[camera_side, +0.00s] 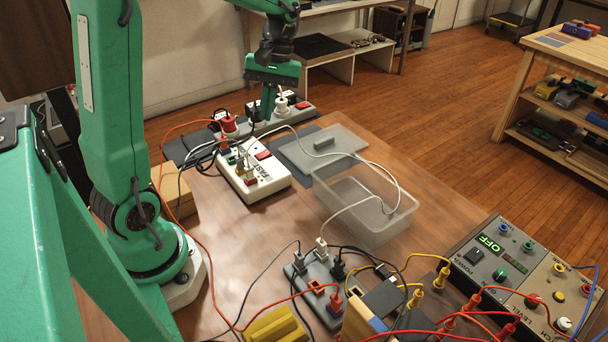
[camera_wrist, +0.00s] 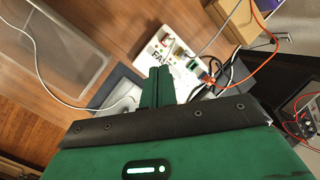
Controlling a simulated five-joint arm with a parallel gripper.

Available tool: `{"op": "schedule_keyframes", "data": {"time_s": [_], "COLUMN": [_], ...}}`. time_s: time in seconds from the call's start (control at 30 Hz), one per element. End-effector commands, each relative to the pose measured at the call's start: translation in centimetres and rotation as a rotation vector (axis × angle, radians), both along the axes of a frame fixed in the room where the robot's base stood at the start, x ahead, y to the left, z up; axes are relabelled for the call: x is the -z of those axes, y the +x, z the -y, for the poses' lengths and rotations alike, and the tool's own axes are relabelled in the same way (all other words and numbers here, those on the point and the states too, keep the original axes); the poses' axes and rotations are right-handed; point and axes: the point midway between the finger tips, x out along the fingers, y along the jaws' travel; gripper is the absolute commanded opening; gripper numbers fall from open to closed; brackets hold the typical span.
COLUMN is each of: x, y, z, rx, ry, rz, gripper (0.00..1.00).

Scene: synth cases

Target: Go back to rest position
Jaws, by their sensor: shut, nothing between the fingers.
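My gripper (camera_side: 268,106) is green and points down above the far end of the wooden table, close to a grey power strip with plugs. Its fingers are together and hold nothing. In the wrist view the shut fingers (camera_wrist: 157,84) stand in front of a white box marked FAST (camera_wrist: 153,50). In the side view that white box (camera_side: 269,186) lies nearer than my gripper, with plugs and red switches on it. The gap between my fingertips and the strip is hard to judge.
A grey power strip (camera_side: 255,126) with red and white plugs is close by my gripper. A clear bin (camera_side: 392,226) stands mid-table beside a grey lid (camera_side: 345,142). Loose cables cross the table. A nearer strip (camera_side: 308,282) and a control panel (camera_side: 482,262) fill the front.

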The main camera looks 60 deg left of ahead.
Motion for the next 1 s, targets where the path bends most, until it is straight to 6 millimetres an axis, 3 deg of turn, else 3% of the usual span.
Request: {"op": "schedule_keyframes", "data": {"time_s": [0.5,1.0], "x": [-3.9,-5.0], "y": [-4.1,-8.5], "z": [5.4,9.3], "rx": [0.408,0.805], "ry": [0.045,0.132], "rz": [0.344,0.653], "gripper": [0.00,0.00]}}
